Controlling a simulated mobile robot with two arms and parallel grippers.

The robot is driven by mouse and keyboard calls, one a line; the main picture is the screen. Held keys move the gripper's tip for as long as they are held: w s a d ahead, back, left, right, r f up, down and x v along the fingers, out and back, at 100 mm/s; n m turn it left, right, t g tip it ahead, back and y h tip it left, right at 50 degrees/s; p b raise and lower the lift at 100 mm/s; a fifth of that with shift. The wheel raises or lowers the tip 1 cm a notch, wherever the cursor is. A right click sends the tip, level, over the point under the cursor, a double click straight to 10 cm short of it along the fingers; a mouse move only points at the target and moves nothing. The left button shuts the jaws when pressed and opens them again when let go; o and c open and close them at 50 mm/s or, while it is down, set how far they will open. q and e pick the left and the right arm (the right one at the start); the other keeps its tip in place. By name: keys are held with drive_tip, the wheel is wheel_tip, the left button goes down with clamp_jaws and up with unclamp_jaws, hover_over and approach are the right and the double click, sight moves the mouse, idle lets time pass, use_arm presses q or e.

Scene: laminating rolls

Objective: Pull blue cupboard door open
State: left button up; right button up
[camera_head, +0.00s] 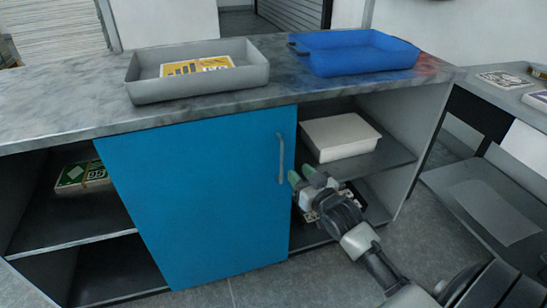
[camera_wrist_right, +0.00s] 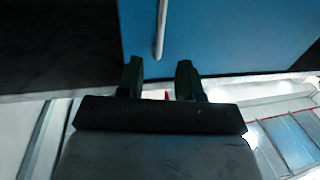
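The blue cupboard door (camera_head: 200,195) is a flat panel under the marble-look counter and covers the middle of the cupboard front. Its pale vertical handle (camera_head: 281,158) is near its right edge. My right gripper (camera_head: 305,177) has green-tipped fingers and is just right of and below the handle, apart from it. In the right wrist view, the fingers (camera_wrist_right: 160,72) are spread with nothing between them. The handle (camera_wrist_right: 160,28) and blue door (camera_wrist_right: 230,32) show beyond the fingertips. My left gripper is not in view.
On the counter (camera_head: 60,105) stand a grey tray (camera_head: 150,90) with a yellow item and a blue tray (camera_head: 360,60). A white box (camera_head: 340,137) sits on the open right shelf. A green-and-white pack (camera_head: 82,177) lies on the left shelf. A side table (camera_head: 510,90) stands right.

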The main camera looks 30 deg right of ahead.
use_arm(q)
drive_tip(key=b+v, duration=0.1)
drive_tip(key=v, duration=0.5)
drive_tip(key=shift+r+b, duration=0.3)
drive_tip(key=shift+b, duration=0.05)
use_arm(e)
drive_tip(key=shift+w+d, duration=0.2)
drive_tip(key=shift+w, duration=4.7)
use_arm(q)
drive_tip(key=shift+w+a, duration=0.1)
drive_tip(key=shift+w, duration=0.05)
use_arm(e)
drive_tip(key=shift+c, duration=0.4)
clamp_jaws()
